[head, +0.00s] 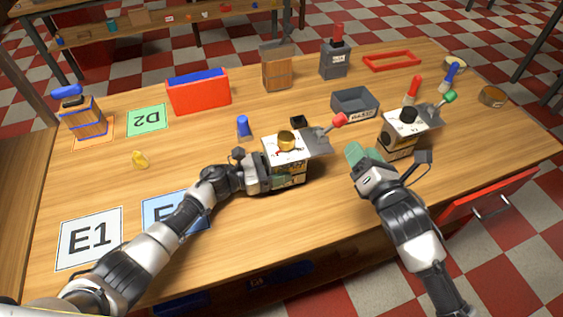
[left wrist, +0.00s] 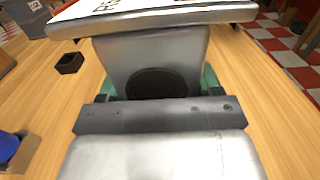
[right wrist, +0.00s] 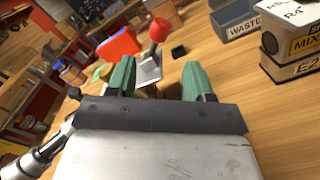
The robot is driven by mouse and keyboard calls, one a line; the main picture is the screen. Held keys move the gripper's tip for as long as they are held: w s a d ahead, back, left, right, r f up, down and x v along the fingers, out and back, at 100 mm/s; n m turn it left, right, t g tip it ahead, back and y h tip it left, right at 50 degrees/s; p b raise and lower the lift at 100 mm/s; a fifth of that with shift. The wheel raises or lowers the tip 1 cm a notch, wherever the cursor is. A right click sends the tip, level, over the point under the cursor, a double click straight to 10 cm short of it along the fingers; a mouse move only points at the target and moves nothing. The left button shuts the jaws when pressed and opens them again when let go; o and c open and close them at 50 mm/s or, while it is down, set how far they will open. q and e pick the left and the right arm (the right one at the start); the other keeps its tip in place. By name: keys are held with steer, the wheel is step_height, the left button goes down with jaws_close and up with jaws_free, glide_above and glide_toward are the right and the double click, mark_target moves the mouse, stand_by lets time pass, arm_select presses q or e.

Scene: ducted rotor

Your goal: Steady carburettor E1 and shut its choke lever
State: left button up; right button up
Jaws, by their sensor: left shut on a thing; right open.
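The carburettor (head: 285,146) with a white top and brass cap stands at the middle of the table; I take it as E1, though its label is unreadable. Its choke lever (head: 318,140) is a grey plate sticking out to the right, ending in a red knob (head: 340,119). In the right wrist view the red knob (right wrist: 158,30) stands beyond my fingers. My left gripper (head: 268,172) is shut on the carburettor's left side; the grey body (left wrist: 150,58) fills the left wrist view. My right gripper (head: 360,154) is open and empty, right of the lever and apart from it.
A second carburettor labelled E2 (right wrist: 298,68), with a green knob (head: 449,96), stands close right of my right gripper. A grey WASTE tray (head: 355,105) lies behind. A blue peg (head: 243,126) and small black box (head: 298,121) are near.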

steer(key=w+r+n+y, duration=0.1)
steer(key=w+n+y, duration=0.1)
steer(key=y, duration=0.1)
steer(key=w+r+n+y, duration=0.1)
steer(key=w+n+y, duration=0.1)
steer(key=w+d+r+n+y, duration=0.1)
steer(key=w+y, duration=0.2)
steer(key=shift+w+r+n+g+y, duration=0.1)
steer(key=shift+r+n+g+y, duration=0.05)
steer(key=shift+n+g+y, duration=0.2)
steer(key=n+g+y, duration=0.3)
steer(key=n+g, duration=0.3)
steer(key=g, duration=0.6)
glide_toward(332, 126)
step_height(332, 126, up, 2)
steer(key=w+d, duration=0.2)
steer(key=x, duration=1.1)
steer(key=shift+s+a, duration=0.15)
jaws_close()
